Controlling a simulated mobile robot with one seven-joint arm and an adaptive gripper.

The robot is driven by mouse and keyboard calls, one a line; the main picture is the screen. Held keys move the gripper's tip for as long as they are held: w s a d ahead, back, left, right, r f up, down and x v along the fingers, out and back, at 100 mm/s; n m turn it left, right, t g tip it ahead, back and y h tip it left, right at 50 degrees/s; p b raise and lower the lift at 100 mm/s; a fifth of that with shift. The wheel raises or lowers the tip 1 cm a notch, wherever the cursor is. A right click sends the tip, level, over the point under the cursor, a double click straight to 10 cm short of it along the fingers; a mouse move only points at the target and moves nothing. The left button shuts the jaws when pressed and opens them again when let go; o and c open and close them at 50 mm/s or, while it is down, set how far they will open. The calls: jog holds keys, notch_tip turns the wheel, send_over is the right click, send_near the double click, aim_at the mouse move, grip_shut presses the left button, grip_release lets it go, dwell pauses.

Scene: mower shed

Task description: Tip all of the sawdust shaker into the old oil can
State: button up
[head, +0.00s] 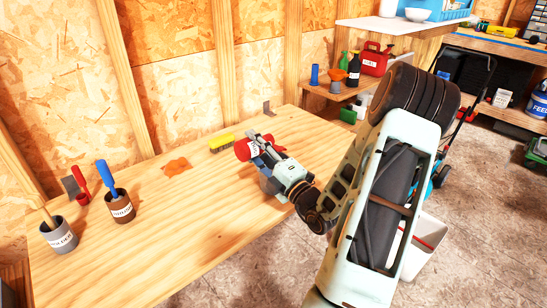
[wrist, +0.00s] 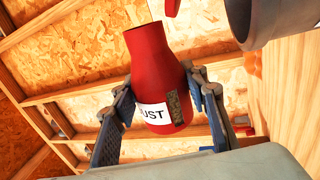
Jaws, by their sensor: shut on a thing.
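The sawdust shaker (head: 244,150) is a red bottle with a narrower neck and a white label, partly readable as "UST" in the wrist view (wrist: 148,72). A small window in its side shows brown sawdust near its base. My gripper (wrist: 158,105) is shut around the shaker's body and holds it on its side above the bench. In the wrist view, a grey round can (wrist: 275,18) with a dark open mouth stands close to the shaker's neck, cut off by the frame; it appears to be the old oil can.
A yellow brush (head: 221,143) and an orange patch (head: 177,166) lie on the wooden bench (head: 190,225). A brown pot (head: 120,207) with a blue-handled tool and a grey pot (head: 59,236) stand at the left. The bench's middle and front left are clear.

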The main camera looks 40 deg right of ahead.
jog(key=shift+d+r+m+h+p, duration=0.1)
jog(key=shift+r+m+h+p, duration=0.4)
jog(key=shift+p, duration=0.8)
jog(key=shift+r+m+p, duration=0.2)
jog(key=shift+m+p, duration=0.2)
jog(key=shift+p, duration=0.2)
jog(key=shift+d+r+m+p, duration=0.2)
jog(key=shift+r+m+p, duration=0.6)
jog(key=shift+p, duration=1.05)
jog(key=shift+d+r+m+h+p, duration=0.35)
jog(key=shift+m+p, duration=0.65)
jog(key=shift+p, duration=0.8)
jog(key=shift+f, duration=0.25)
jog(key=shift+d+f+m+h, duration=0.2)
jog(key=shift+f+m, duration=0.3)
jog(key=shift+f, duration=0.3)
jog(key=shift+d+f+m+h, duration=0.15)
jog(key=shift+f+m, duration=0.35)
jog(key=shift+f, duration=0.3)
jog(key=shift+w+d+r+m+g+p, duration=0.1)
jog(key=shift+d+r+m+g+p, duration=0.15)
jog(key=shift+m+p, duration=0.45)
